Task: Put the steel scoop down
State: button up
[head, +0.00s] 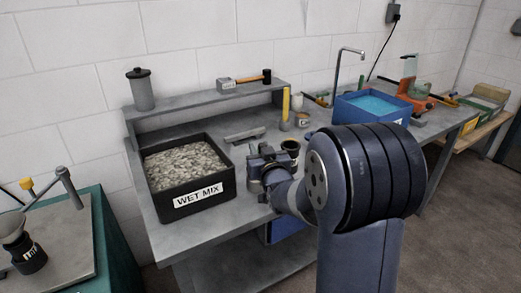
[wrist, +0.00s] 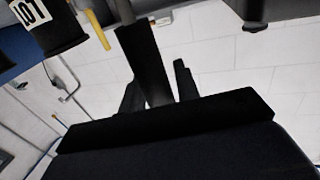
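My gripper (head: 262,160) is above the bench, just right of the black WET MIX bin (head: 208,199). In the wrist view, a long dark bar (wrist: 146,62) stands between the two dark fingers of my gripper (wrist: 160,84), and a grey part shows at its top. It looks like the steel scoop's handle, held in the gripper. The scoop's bowl is not clear in either view. Fingers and scoop are small and dark in the head view, so I cannot tell the scoop's tilt or its height above the bench.
A flat grey bar (head: 245,134) lies on the bench behind my gripper. A dark round cup (head: 290,146) and a yellow upright (head: 286,106) stand close to its right. A blue water tub (head: 370,106) is further right. The bench front (head: 205,232) is bare.

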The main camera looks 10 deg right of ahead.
jog(key=shift+o, duration=1.2)
jog(key=shift+r, duration=0.1)
jog(key=s+b, duration=0.1)
jog(key=s, duration=1.1)
jog(key=shift+d, duration=0.3)
jog(key=w+r+p, duration=0.1)
jog(key=w+r, duration=0.1)
jog(key=w, duration=1)
jog(key=shift+a+r, duration=0.15)
jog(key=shift+a, duration=0.15)
